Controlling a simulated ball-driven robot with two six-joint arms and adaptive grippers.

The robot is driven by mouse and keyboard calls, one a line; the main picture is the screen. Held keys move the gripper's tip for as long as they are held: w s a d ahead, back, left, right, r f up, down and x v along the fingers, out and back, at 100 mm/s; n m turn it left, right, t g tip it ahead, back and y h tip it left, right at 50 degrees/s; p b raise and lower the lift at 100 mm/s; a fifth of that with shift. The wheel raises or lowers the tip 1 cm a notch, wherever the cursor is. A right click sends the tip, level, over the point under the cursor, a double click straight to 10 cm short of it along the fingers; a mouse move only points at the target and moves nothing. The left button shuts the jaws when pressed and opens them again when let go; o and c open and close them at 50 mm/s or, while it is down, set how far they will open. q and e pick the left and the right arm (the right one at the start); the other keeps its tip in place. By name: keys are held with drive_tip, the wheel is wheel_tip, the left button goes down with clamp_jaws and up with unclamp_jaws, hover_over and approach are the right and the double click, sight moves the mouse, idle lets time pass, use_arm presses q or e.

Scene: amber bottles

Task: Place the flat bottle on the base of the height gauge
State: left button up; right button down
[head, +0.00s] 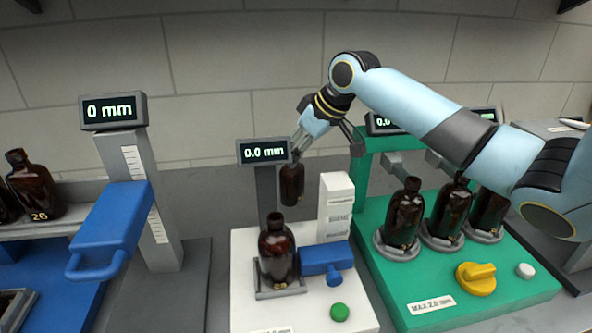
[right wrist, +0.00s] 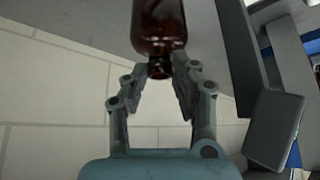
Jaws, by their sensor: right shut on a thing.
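My right gripper (head: 297,155) is shut on the neck of a dark amber bottle (head: 292,184), which hangs upright behind the white station. In the right wrist view the fingers (right wrist: 158,82) close on the neck of this bottle (right wrist: 158,28). I cannot tell from these views whether its body is flat. The height gauge (head: 140,165) stands at the left, with a "0 mm" display, a scaled post and a blue slider (head: 112,225) with a handle. Its dark grey base (head: 195,300) shows bare at the post's right; part is hidden below the slider. My left gripper is not in view.
The white station (head: 245,245) holds an amber bottle (head: 276,250) beside a blue slide (head: 322,259), with a "0.0 mm" display (head: 264,151) behind. The green station (head: 400,285) holds several bottles. Another bottle (head: 32,185) stands on the left shelf.

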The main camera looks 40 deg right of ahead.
sight(299, 169)
drive_tip(key=shift+f, duration=2.7)
drive_tip(key=c, duration=1.1)
unclamp_jaws()
drive_tip(key=shift+f, duration=0.1)
drive_tip(key=shift+o, duration=0.2)
drive_tip(key=v, duration=1.2)
